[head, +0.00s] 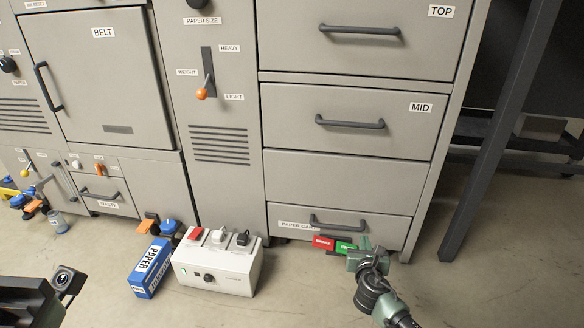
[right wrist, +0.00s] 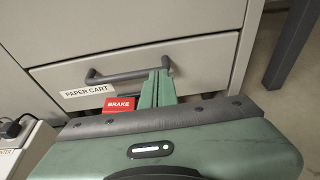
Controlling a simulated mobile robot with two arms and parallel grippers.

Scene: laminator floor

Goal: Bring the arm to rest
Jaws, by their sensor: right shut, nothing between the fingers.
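My right gripper (head: 364,250) is low in front of the paper cart drawer (head: 290,210), beside the red brake pedal (head: 323,243) and a green pedal (head: 345,247). In the right wrist view its green fingers (right wrist: 157,88) are together with nothing between them. They overlap the drawer's handle (right wrist: 105,78) in the picture; I cannot tell whether they touch it. The brake pedal (right wrist: 120,104) shows left of the fingers, and the green pedal is hidden there. My left gripper's fingers do not show; only dark parts of mine are at the lower left in the head view.
A white switch box (head: 215,272) and a blue paper box (head: 150,268) stand on the floor left of the gripper. A dark post (head: 490,150) rises at the right. The grey cabinet (head: 350,178) stands close in front. Floor between box and post is clear around my arm.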

